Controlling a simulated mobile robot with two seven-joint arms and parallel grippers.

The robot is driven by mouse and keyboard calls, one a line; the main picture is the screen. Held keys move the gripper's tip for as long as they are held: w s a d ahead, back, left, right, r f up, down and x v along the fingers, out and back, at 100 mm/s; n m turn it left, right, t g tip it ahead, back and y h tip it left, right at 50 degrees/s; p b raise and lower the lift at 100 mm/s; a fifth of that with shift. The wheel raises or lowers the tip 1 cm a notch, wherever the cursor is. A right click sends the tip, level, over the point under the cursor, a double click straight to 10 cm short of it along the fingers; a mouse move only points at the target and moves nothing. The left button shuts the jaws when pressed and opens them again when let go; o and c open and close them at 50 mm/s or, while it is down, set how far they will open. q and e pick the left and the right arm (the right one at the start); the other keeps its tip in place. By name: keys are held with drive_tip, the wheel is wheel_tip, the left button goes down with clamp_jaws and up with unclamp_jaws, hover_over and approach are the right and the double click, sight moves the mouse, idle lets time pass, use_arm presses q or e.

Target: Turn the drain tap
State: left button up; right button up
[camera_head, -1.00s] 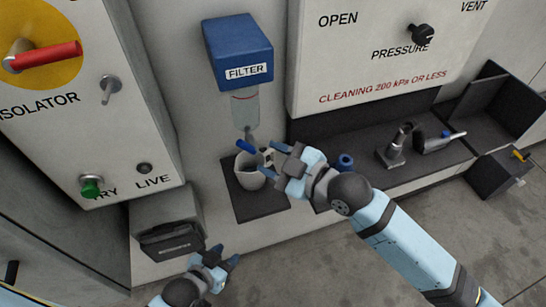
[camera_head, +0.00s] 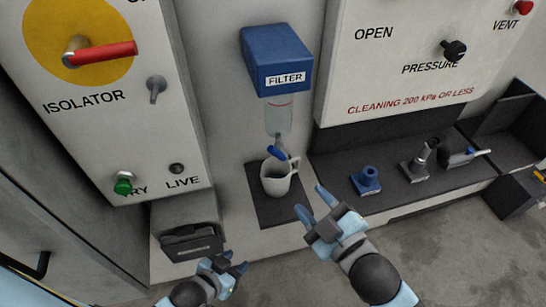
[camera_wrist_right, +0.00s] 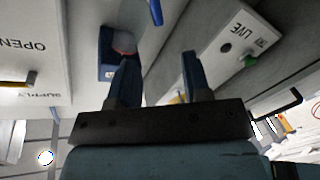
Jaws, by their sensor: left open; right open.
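The drain tap's blue lever (camera_head: 277,152) sits under the clear bowl (camera_head: 279,117) of the blue filter (camera_head: 277,62), slanting down to the right. A white mug (camera_head: 277,184) stands upright below it on a dark mat. My right gripper (camera_head: 312,203) is open and empty, in front and to the right of the mug, apart from the lever. Its two fingers also show apart in the right wrist view (camera_wrist_right: 160,60); a blue piece at that view's top edge may be the lever. My left gripper (camera_head: 236,262) is open and empty at the lower left.
The isolator panel (camera_head: 105,130) stands at left, above a grey box (camera_head: 190,240). The pressure panel (camera_head: 400,60) is at right. A blue fitting (camera_head: 367,180) and metal fittings stand on the dark shelf. The floor in front is clear.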

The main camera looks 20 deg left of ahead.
sight(278, 156)
drive_tip(key=shift+t, duration=0.3)
drive_tip(key=p+x, duration=0.1)
drive_tip(key=x, duration=1.2)
drive_tip(key=shift+f+p, duration=0.1)
drive_tip(key=shift+p, duration=0.25)
drive_tip(key=shift+c, duration=0.3)
clamp_jaws()
